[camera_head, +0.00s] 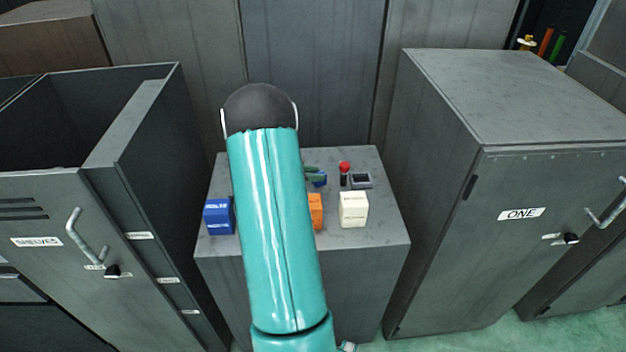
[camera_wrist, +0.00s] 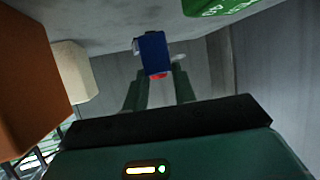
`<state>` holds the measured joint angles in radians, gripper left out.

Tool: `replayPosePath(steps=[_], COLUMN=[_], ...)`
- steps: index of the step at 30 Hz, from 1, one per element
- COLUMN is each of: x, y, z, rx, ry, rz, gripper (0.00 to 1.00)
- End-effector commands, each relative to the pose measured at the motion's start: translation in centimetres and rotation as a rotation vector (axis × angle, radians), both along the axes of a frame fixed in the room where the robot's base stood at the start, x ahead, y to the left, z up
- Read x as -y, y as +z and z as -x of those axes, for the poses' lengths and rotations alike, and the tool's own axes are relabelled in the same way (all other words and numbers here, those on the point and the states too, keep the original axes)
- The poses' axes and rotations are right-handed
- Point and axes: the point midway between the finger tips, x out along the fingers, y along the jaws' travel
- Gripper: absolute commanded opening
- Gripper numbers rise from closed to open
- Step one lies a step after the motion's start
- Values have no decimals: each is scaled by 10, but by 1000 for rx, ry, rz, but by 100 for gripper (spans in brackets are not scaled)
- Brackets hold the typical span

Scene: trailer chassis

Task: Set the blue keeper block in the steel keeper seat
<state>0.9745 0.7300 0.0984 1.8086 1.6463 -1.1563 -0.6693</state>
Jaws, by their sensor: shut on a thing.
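My gripper (camera_head: 312,172) shows only in part past my teal arm in the camera_head view, over the grey cabinet top. It is shut on the small blue keeper block (camera_head: 320,181). In the wrist view the blue block (camera_wrist: 153,52) sits at the ends of the two green fingers. The steel keeper seat (camera_head: 361,181) appears to be the small grey piece with a dark recess, right of the held block and apart from it. Whether the block touches the surface below is hidden.
A red-topped post (camera_head: 344,170) stands between block and seat. A white block (camera_head: 353,209), an orange block (camera_head: 315,211) and a larger blue box (camera_head: 218,216) stand along the front. A green item (camera_wrist: 215,6) shows in the wrist view. Taller cabinets flank both sides.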

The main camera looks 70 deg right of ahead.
Motion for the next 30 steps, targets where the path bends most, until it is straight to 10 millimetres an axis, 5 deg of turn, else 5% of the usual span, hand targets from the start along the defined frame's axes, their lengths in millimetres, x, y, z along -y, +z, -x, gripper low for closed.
replayPosePath(steps=[4,15,16,19,30], x=[-1,-1,-1,-1,-2], y=[-22,-27,-27,-27,-22], z=[1,0,0,0,-1], rx=[-3,-1,-1,0,0], ry=[-1,1,1,0,1], rz=[-2,-1,-2,-1,0], gripper=[2,2,29,48,49])
